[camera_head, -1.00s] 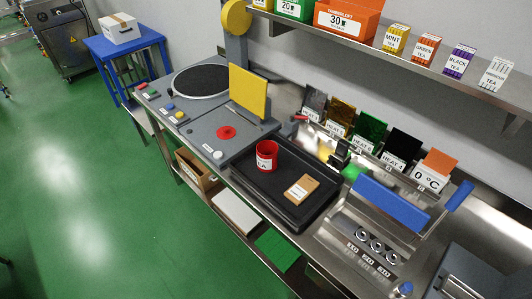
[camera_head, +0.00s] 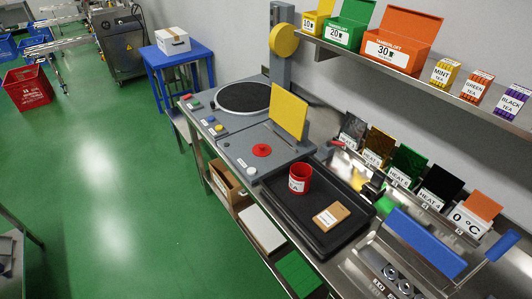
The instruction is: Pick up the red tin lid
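A flat red disc (camera_head: 262,150), which looks like the red tin lid, lies on the grey top of the packing machine (camera_head: 238,158), left of the black tray. A red tin (camera_head: 299,184) with a white label stands upright in the black tray (camera_head: 290,221), and its top looks open. Neither of my grippers is in view.
A brown tea packet (camera_head: 330,216) lies in the tray near the tin. A yellow panel (camera_head: 289,112) stands upright behind the disc. A blue-handled sealer (camera_head: 422,240) is right of the tray. A shelf (camera_head: 380,55) with tea boxes runs above. Green floor is open at left.

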